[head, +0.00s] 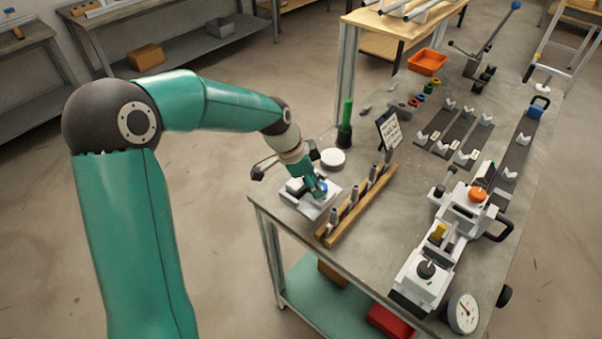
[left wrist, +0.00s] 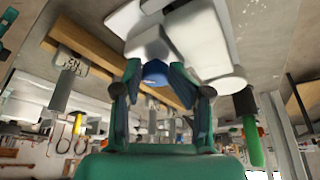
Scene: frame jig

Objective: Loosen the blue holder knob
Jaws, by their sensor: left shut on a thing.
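The blue holder knob (head: 323,187) sits on a white and grey holder (head: 312,208) near the left edge of the workbench, and is mostly hidden by my gripper in the head view. In the left wrist view the blue knob (left wrist: 155,73) shows between the two fingertips, against the white holder body (left wrist: 150,44). My left gripper (head: 318,190) reaches down onto the knob. In the left wrist view its fingers (left wrist: 156,76) are closed in on both sides of the knob. My right gripper is in neither view.
A wooden rack (head: 330,238) with several grey pegs stands close to the right of the holder. A white round disc (head: 332,158), a green-handled tool (head: 346,115) and a small sign (head: 389,130) stand behind. A long clamp fixture (head: 423,272) fills the bench's right side.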

